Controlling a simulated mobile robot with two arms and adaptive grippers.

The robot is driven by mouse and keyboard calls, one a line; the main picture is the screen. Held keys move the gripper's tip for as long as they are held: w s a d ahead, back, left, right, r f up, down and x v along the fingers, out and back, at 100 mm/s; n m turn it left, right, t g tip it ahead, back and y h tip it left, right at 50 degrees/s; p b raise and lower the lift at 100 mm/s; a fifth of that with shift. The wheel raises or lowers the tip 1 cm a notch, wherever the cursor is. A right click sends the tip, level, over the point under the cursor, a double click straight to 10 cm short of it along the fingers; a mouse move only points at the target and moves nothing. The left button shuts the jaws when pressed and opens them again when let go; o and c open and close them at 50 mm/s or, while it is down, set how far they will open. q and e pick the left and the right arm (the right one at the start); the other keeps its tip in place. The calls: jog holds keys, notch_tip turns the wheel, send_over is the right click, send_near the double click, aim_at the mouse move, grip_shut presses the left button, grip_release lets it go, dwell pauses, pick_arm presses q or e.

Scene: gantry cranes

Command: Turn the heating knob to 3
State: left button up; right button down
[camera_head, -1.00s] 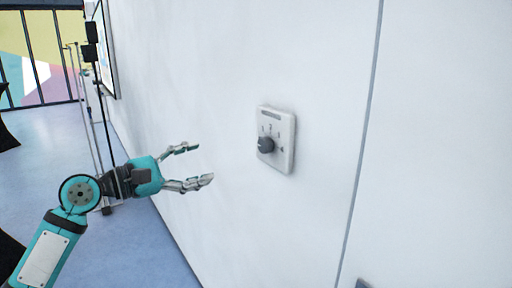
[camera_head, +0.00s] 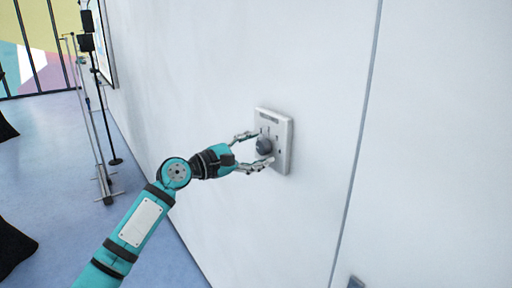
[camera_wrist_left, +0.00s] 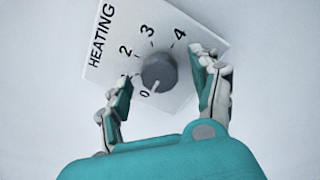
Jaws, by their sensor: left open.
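The heating panel (camera_head: 287,145) is a white plate on the wall, with a round grey knob (camera_head: 263,145) at its lower left. In the left wrist view the panel (camera_wrist_left: 113,52) reads HEATING with numbers 0, 2, 3 and 4 legible around the knob (camera_wrist_left: 158,73). The light mark on the knob points toward the 0. My left gripper (camera_head: 256,149) is open at the panel, with the knob between its fingertips. In the left wrist view its fingers (camera_wrist_left: 160,74) lie on either side of the knob, with visible gaps. My right gripper is not in view.
The white wall (camera_head: 200,90) around the panel is bare, with a vertical seam to the right. Thin stands (camera_head: 92,110) stand on the blue floor (camera_head: 70,200) at the left. A small grey fixture (camera_head: 356,282) sits low on the wall.

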pick_arm(q)
jog(key=shift+c, duration=0.4)
jog(key=c, duration=1.1)
